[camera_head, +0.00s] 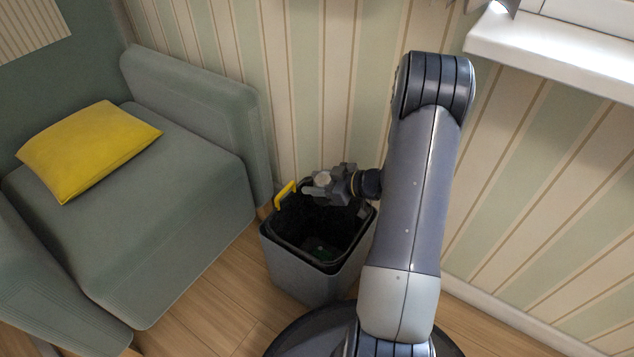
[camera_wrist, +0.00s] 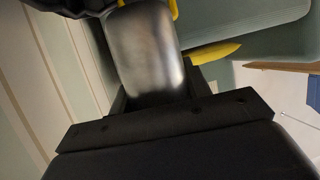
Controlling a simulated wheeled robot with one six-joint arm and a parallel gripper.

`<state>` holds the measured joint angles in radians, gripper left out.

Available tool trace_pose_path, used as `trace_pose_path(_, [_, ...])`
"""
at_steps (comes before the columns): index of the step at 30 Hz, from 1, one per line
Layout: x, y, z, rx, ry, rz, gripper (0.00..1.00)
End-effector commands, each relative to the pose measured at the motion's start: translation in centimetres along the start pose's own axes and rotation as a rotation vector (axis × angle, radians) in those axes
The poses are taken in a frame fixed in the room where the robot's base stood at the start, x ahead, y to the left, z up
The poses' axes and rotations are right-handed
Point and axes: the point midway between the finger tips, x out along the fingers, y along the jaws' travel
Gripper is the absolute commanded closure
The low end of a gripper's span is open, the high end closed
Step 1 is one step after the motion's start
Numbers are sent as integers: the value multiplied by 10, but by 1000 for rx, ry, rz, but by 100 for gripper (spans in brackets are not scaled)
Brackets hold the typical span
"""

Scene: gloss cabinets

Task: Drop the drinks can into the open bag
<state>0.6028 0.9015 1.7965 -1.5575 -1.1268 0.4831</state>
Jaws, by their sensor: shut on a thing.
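My gripper (camera_head: 318,185) is shut on the drinks can, at the back of the open bag's mouth. The can (camera_wrist: 146,52) shows in the wrist view as a shiny silver cylinder; in the head view only a small pale end (camera_head: 323,178) shows between the fingers. The open bag (camera_head: 300,275) looks like a grey, square-sided container with a black inside and a yellow handle (camera_head: 285,194) at its back left. It stands upright on the floor. Something small and green lies deep inside it. My arm hides part of its right side.
A green-grey sofa (camera_head: 180,170) with a yellow cushion (camera_head: 88,150) stands to the left of the bag. A striped wall (camera_head: 310,90) is close behind. A white ledge (camera_head: 560,60) juts out at the upper right. Some wood floor (camera_head: 215,300) is clear at the front.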

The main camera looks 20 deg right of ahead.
Motion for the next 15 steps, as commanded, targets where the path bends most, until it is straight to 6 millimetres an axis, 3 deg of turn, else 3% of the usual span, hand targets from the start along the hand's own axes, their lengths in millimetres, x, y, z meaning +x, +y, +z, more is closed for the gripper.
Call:
trace_pose_path(8, [0, 0, 1, 0, 0, 0, 75])
trace_pose_path(9, [0, 0, 1, 0, 0, 0, 51])
trace_pose_path(15, [0, 0, 1, 0, 0, 0, 35])
